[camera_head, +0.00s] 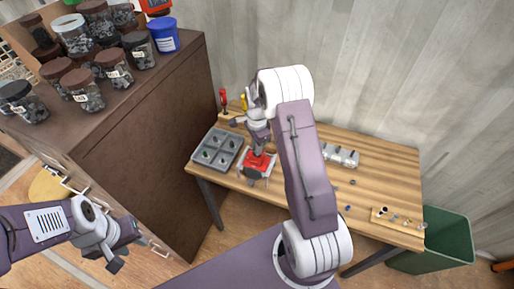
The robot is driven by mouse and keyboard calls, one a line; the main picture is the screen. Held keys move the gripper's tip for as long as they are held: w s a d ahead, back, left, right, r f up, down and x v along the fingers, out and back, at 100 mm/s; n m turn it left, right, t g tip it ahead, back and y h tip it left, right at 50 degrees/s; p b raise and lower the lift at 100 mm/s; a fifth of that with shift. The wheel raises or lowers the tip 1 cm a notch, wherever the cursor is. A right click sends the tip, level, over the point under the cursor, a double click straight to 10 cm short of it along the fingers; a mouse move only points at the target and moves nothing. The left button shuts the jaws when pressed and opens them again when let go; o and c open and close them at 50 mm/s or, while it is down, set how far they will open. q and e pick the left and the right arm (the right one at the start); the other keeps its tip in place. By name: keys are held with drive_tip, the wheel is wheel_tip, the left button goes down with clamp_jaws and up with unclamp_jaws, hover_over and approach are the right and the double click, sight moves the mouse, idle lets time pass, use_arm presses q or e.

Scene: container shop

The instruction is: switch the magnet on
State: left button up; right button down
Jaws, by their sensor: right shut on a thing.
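A small device with a red top and grey base (254,171), which looks like the magnet, sits at the front left of the wooden table. My right arm reaches over the table and its gripper (260,151) points down at the red part (262,164). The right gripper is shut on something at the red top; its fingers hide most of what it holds. I cannot tell the switch's position. My left gripper (128,254) is open and empty at lower left, well away from the table, in front of the dark cabinet.
A grey compartment tray (217,149) with small parts stands left of the device. Metal cylinders (341,155) and a small strip of parts (398,219) lie to the right. A green bin (446,239) stands at right. The dark cabinet (165,100) bears several jars.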

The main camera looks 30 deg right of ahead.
drive_tip(key=n, duration=0.4)
drive_tip(key=shift+n, duration=1.9)
drive_tip(key=c, duration=1.5)
unclamp_jaws()
wheel_tip(320, 180, up, 8)
drive_tip(key=shift+r+b, duration=0.1)
drive_tip(key=shift+b, duration=1.15)
drive_tip(key=shift+r, duration=0.45)
